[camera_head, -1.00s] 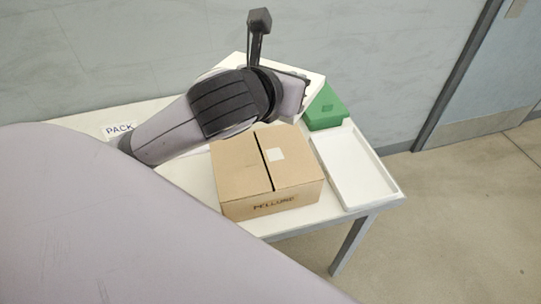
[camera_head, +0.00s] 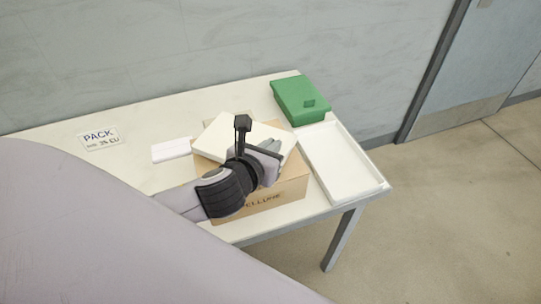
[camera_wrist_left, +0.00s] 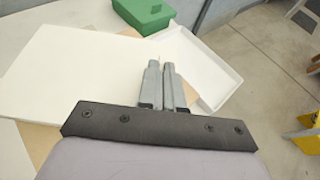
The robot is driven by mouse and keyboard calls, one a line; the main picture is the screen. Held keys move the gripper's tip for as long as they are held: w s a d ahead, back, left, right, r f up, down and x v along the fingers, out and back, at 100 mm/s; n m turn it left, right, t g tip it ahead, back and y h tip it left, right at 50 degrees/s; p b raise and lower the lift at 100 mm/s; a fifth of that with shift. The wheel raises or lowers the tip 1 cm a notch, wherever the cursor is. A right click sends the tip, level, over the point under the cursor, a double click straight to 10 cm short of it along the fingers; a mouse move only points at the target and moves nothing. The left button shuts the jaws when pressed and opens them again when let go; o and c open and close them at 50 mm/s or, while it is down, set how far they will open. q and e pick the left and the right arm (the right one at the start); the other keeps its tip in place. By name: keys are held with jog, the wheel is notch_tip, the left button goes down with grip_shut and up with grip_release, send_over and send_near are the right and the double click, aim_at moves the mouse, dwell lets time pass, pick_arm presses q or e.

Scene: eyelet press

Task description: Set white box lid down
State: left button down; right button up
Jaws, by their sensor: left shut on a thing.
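The white box lid (camera_head: 223,134) is a flat white panel over the cardboard box (camera_head: 290,190), covering much of its top. My left gripper (camera_head: 270,146) is at the lid's right side, shut on it, with the arm reaching in over the box's front. In the left wrist view the lid (camera_wrist_left: 70,70) spreads to the left of the nearly closed fingers (camera_wrist_left: 165,72). The pinched edge is hard to make out. I cannot tell whether the lid touches the box. My right gripper is not in view.
A green box (camera_head: 299,100) stands at the table's back right corner. A shallow white tray (camera_head: 345,165) lies right of the cardboard box. A small white block (camera_head: 171,150) is to its left. A PACK label (camera_head: 99,137) lies farther left, with clear table (camera_head: 150,118) around it.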

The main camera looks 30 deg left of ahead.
pick_arm(q)
jog(key=shift+f, duration=1.15)
jog(key=shift+f, duration=0.45)
jog(key=c, duration=1.3)
grip_release()
jog(key=shift+r, duration=0.1)
